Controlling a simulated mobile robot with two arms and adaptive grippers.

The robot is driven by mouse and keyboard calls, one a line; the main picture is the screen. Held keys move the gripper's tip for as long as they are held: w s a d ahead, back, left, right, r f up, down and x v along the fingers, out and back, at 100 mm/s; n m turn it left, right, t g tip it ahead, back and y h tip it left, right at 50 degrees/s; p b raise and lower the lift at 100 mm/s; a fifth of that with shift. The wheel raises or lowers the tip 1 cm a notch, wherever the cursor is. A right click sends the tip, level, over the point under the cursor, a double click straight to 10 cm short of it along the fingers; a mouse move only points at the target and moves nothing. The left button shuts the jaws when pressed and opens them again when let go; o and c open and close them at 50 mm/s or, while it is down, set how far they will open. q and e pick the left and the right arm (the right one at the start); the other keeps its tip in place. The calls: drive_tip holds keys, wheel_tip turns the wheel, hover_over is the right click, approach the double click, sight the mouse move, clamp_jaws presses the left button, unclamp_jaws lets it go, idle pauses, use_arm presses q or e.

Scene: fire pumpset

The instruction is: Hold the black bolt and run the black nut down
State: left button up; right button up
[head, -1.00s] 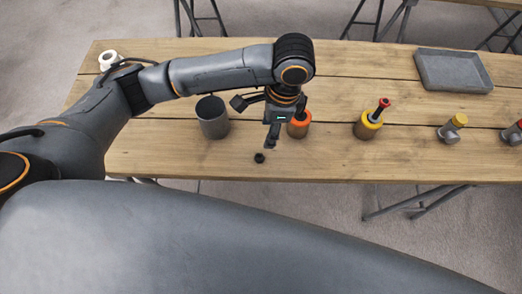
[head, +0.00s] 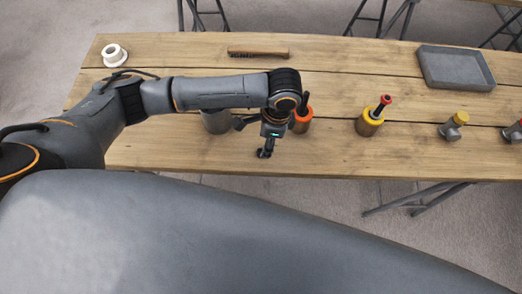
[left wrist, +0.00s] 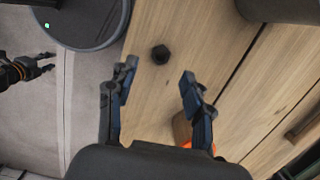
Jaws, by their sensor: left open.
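The black nut (left wrist: 160,54) lies on the wooden table near its front edge. In the left wrist view it sits just beyond the fingertips, nearer the left finger. My left gripper (left wrist: 158,80) is open and empty, pointing down over the nut; in the head view (head: 265,152) it largely hides the nut. A black upright piece, apparently the black bolt (head: 306,101), stands in the orange-rimmed holder (head: 301,124) just right of my left gripper. My right gripper (left wrist: 48,62) shows small at the left of the left wrist view, away from the table, its fingers apart and empty.
A grey cup (head: 215,122) stands left of the gripper, partly behind my arm. A yellow-rimmed holder (head: 369,125) with a red-topped piece stands to the right, then a yellow-topped fitting (head: 452,127). A brush (head: 258,53), white ring (head: 115,55) and grey tray (head: 455,85) lie farther back.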

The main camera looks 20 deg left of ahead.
use_arm(q)
drive_tip(key=f, duration=0.2)
drive_tip(key=a+f+p, duration=0.1)
drive_tip(key=f, duration=0.2)
drive_tip(key=shift+s, duration=0.1)
idle(0.3)
clamp_jaws()
